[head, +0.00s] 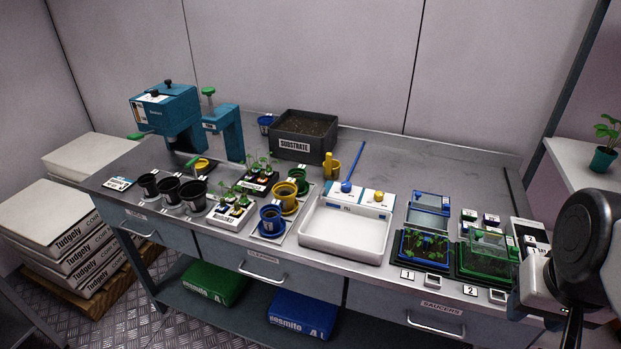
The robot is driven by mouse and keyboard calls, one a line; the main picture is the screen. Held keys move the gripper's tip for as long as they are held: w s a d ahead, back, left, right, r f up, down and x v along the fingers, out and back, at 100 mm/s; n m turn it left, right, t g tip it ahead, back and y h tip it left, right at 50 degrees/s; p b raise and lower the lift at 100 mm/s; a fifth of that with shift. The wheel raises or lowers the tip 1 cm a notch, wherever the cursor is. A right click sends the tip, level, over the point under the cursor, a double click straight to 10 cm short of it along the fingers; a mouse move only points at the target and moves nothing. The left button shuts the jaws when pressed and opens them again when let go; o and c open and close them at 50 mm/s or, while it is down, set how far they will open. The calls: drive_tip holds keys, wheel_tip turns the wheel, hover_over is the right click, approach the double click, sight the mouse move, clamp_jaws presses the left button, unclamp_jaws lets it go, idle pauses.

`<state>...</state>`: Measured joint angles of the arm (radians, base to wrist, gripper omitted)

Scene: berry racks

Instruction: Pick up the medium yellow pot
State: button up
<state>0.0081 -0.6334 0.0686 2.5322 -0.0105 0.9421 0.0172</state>
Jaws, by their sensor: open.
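A yellow pot (285,197) with dark fill stands on a labelled plate in the middle of the bench, between a green pot (298,178) behind it and a blue pot (270,222) in front. Another yellow pot (202,165) sits under the teal press at the left, and a yellow container (331,168) stands beside the substrate box. I cannot tell for certain which sizes these are. My gripper (572,325) is at the lower right edge, open, far from the yellow pots. Its fingers are mostly hidden by my arm.
The substrate box (304,134) stands behind the pots and the teal press (170,110) at the left. Black pots (170,192) stand left of the seedling trays. A white basin (345,228) and two planted trays (423,250) lie between my arm and the pots. The back right bench is clear.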

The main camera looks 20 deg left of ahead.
drive_tip(key=o, duration=1.1)
